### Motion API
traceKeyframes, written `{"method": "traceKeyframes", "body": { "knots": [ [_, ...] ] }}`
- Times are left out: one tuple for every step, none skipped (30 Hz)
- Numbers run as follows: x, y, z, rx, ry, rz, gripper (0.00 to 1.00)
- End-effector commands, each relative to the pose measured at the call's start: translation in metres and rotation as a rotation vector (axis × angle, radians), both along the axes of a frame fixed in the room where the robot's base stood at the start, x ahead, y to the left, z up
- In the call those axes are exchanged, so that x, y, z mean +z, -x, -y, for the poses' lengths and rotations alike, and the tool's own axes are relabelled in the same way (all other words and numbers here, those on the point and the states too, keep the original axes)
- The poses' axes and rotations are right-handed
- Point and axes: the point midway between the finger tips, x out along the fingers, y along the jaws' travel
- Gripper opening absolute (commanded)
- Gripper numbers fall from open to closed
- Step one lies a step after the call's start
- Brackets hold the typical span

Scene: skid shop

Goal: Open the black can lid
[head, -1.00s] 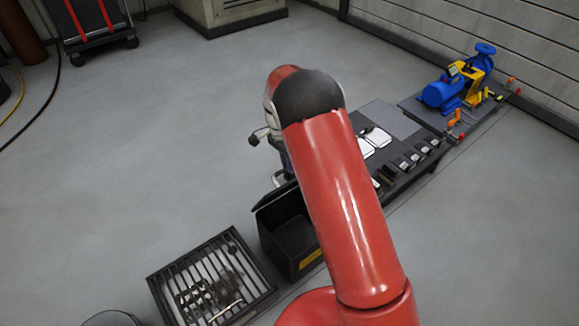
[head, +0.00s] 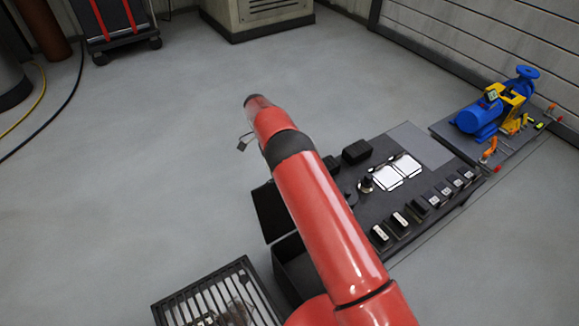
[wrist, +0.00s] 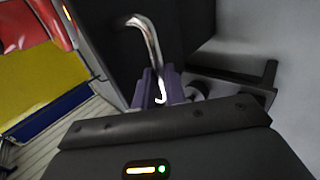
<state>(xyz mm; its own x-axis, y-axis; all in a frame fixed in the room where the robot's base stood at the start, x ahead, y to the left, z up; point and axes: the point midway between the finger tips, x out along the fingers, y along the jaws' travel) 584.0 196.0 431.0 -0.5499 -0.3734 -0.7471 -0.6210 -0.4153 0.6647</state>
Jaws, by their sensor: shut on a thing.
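The black can (head: 290,272) stands on the floor at lower centre of the head view, partly hidden behind my red arm. Its black lid (head: 270,212) stands raised and steeply tilted at the can's far left side. In the wrist view, a dark panel that looks like the lid (wrist: 185,35) fills the upper middle. A bent metal handle (wrist: 145,35) runs from it down between my fingers. My gripper (wrist: 160,90) is shut on this handle. In the head view, my arm hides the fingers.
A slatted black grate (head: 215,290) with small parts lies left of the can. A dark bench (head: 420,150) with white cards and several small blocks stands to the right. A blue pump (head: 490,112) sits beyond it. The floor at left is clear.

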Motion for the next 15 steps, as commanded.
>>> {"method": "traceKeyframes", "body": {
  "knots": [
    [-0.0106,0.0042,-0.0044,0.002,0.001,-0.019,0.0],
    [-0.0111,0.0045,-0.0055,0.002,0.003,-0.022,0.0],
    [-0.0113,0.0049,-0.0068,0.002,0.006,-0.026,0.0],
    [-0.0118,0.0051,-0.0076,0.001,0.008,-0.028,0.0],
    [-0.0124,0.0053,-0.0082,0.001,0.008,-0.028,0.0],
    [-0.013,0.0053,-0.0089,0.001,0.009,-0.03,0.0],
    [-0.0133,0.0053,-0.0093,0.002,0.009,-0.03,0.0],
    [-0.0134,0.0054,-0.0096,0.002,0.009,-0.03,0.0],
    [-0.0134,0.0055,-0.0099,0.002,0.009,-0.031,0.0],
    [-0.0134,0.0055,-0.0101,0.002,0.009,-0.031,0.0],
    [-0.0134,0.0055,-0.0102,0.002,0.009,-0.031,0.0],
    [-0.0133,0.0055,-0.0103,0.003,0.009,-0.032,0.0],
    [-0.0133,0.0055,-0.0105,0.003,0.009,-0.032,0.0],
    [-0.0133,0.0055,-0.0105,0.003,0.008,-0.031,0.0],
    [-0.0133,0.0054,-0.0106,0.003,0.008,-0.031,0.0]
  ]
}}
